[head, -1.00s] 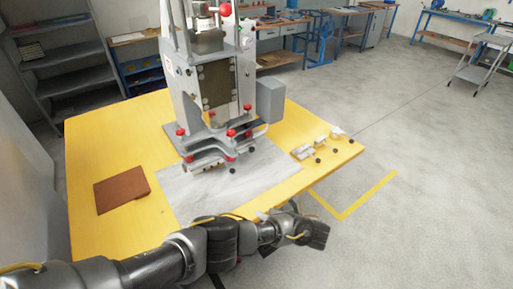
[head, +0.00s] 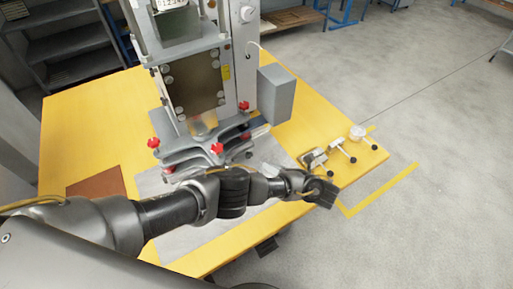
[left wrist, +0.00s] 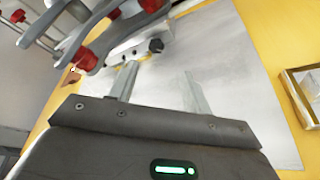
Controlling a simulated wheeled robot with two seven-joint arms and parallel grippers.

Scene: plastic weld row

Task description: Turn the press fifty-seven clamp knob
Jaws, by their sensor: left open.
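The grey press (head: 196,80) stands on the yellow table. Several red knobs sit around its lower clamp plates: one at the left (head: 152,143), one in front (head: 217,149), one at the back right (head: 244,106). I cannot tell which is the named one. In the left wrist view, a red knob (left wrist: 84,58) shows left of the fingers, and a black knob (left wrist: 156,45) on a pale block lies beyond them. My left gripper (left wrist: 160,71) is open and empty, its fingers apart over the grey sheet, touching no knob. My right gripper is out of view.
The grey sheet (head: 185,243) lies under the press. Small clamps with black knobs (head: 338,147) stand at the table's right corner. A brown pad (head: 97,181) lies at the left, partly behind my arm. Open floor lies right of the table.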

